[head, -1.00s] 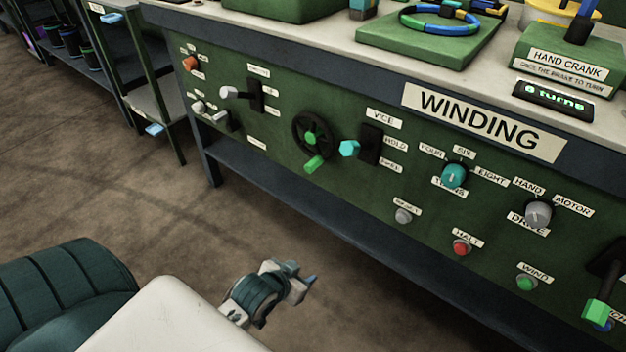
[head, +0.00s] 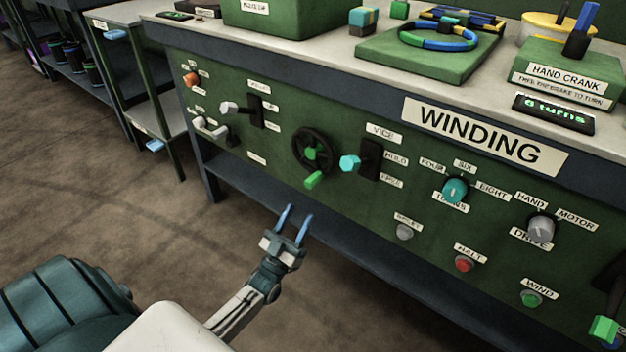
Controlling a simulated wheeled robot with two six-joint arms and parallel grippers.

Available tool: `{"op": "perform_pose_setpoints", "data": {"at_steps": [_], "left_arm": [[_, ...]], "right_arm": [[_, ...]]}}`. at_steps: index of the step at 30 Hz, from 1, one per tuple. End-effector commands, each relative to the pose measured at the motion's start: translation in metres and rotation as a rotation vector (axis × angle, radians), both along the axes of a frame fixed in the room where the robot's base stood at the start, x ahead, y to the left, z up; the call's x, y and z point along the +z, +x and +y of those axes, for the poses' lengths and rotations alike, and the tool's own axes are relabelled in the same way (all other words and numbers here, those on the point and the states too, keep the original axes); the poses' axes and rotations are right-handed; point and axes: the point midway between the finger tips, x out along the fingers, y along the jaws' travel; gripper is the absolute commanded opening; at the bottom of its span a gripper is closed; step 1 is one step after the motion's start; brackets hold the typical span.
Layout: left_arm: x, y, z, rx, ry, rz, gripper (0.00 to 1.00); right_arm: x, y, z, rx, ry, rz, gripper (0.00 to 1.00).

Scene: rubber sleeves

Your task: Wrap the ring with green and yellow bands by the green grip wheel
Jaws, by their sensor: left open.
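The black hand wheel with a green grip (head: 313,179) and green hub is on the front of the green panel, left of the vice lever. A ring (head: 410,39) with blue, green and yellow parts lies on a green block on the bench top. A second dark banded piece (head: 482,19) lies behind it, partly cut off by the ring and its fittings. My left gripper (head: 296,213) is below the wheel, in front of the panel. Its two blue fingers are apart, point up and hold nothing. It does not touch the wheel. My right gripper is out of view.
The panel carries a vice lever (head: 350,162), a teal turns knob (head: 455,189), a drive knob (head: 541,228), a red halt button (head: 465,263) and a green wind button (head: 532,299). A hand crank box (head: 560,85) stands on top; its display reads 0 turns. Floor left is clear.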

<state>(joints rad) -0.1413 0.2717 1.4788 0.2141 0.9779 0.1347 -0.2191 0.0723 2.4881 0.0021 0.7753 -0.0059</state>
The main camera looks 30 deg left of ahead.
Motion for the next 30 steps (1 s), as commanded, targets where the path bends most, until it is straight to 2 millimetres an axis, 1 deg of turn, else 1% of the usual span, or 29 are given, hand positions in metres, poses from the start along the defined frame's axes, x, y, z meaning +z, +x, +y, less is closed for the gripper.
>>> {"op": "perform_pose_setpoints", "data": {"at_steps": [1, 4, 7, 18, 21, 24, 30], "left_arm": [[0.001, -0.001, 0.002, 0.001, 0.0, -0.02, 0.47], [0.005, -0.001, 0.003, 0.001, -0.001, -0.041, 0.47], [0.013, 0.007, 0.003, 0.0, -0.001, -0.044, 0.47], [0.061, 0.055, 0.001, 0.001, 0.0, -0.044, 0.47], [0.069, 0.064, 0.0, 0.001, 0.0, -0.042, 0.47], [0.075, 0.07, 0.0, 0.001, 0.0, -0.041, 0.47], [0.079, 0.073, 0.0, 0.001, -0.001, -0.038, 0.47]], "right_arm": [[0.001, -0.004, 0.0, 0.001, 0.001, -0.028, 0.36], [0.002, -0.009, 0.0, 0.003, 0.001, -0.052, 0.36], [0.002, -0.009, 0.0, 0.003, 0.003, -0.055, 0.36], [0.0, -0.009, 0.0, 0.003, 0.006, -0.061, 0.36], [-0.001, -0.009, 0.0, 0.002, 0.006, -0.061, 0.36], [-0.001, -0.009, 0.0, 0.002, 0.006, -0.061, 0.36], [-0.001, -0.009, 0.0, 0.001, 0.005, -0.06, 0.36]]}}
